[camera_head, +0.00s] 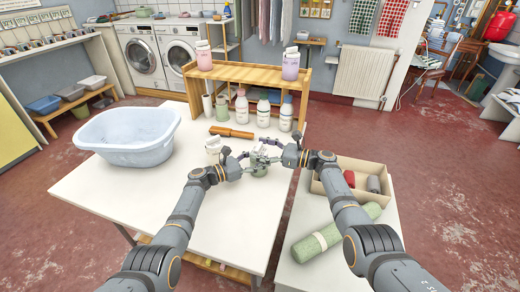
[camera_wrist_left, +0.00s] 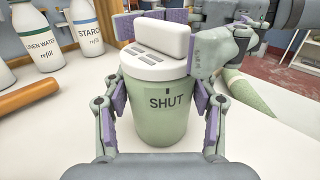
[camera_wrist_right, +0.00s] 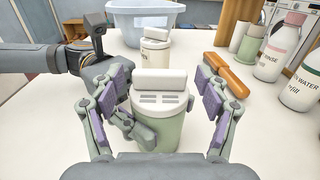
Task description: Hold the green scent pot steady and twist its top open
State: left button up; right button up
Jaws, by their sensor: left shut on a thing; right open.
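The green scent pot (camera_head: 260,172) stands upright on the white table, small and partly hidden by my grippers in the head view. In the left wrist view the pot (camera_wrist_left: 160,118) shows the word SHUT below its white slotted top (camera_wrist_left: 155,62) with a raised bar. My left gripper (camera_wrist_left: 162,105) is shut on the pot's green body, one padded finger on each side. My right gripper (camera_wrist_right: 160,88) is open, its fingers apart on either side of the white top (camera_wrist_right: 160,90), with gaps showing in the right wrist view.
A cream pot with a white top (camera_wrist_right: 155,48) stands close behind. A brown wooden roller (camera_head: 231,132), several bottles (camera_head: 263,111) and a wooden shelf (camera_head: 245,73) are farther back. A blue basin (camera_head: 130,150) is left. A green roll (camera_head: 335,233) and an open box (camera_head: 328,186) lie right.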

jog(key=v, duration=1.1)
jog(key=shift+d, duration=0.35)
jog(key=shift+s, duration=0.1)
jog(key=shift+c, duration=0.3)
